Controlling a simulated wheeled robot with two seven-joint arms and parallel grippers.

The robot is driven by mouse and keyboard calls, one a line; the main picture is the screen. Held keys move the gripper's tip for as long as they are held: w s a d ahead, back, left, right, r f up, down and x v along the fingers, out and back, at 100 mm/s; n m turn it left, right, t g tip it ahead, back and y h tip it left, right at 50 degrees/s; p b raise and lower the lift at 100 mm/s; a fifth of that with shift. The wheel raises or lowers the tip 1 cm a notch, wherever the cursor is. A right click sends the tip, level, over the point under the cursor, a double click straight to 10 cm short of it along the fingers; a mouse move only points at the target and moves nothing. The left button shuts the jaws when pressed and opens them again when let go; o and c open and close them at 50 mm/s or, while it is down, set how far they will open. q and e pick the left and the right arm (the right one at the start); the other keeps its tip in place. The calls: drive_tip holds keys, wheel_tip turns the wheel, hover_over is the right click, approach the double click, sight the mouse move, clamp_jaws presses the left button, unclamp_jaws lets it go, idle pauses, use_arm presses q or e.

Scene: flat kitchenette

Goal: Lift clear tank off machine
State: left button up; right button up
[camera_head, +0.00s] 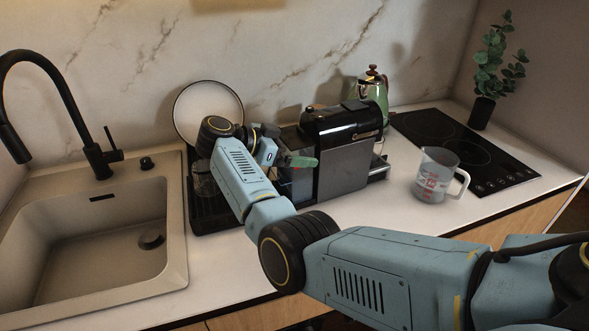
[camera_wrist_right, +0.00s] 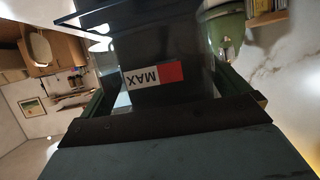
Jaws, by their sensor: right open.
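The coffee machine (camera_head: 343,150) stands on the counter, black on top with a grey side. The clear tank (camera_head: 296,186) is at its left end, mostly hidden by my right arm and gripper. In the wrist view the tank (camera_wrist_right: 160,45) looks dark and carries a white and red MAX label. My right gripper (camera_head: 298,161) is at the tank, with its green fingers open. In the wrist view the fingers lie on either side of the tank; whether they touch it I cannot tell. My left gripper is not in view.
A dark drying rack (camera_head: 205,216) with a plate (camera_head: 207,100) and a glass (camera_head: 202,178) is left of the machine. A sink (camera_head: 90,240) lies further left. A measuring jug (camera_head: 433,176), green kettle (camera_head: 372,88), cooktop (camera_head: 460,150) and plant (camera_head: 483,110) are right.

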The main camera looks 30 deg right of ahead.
drive_tip(key=shift+r, duration=0.1)
drive_tip(key=c, duration=1.6)
drive_tip(key=shift+w+r, duration=0.1)
drive_tip(key=shift+r, duration=0.05)
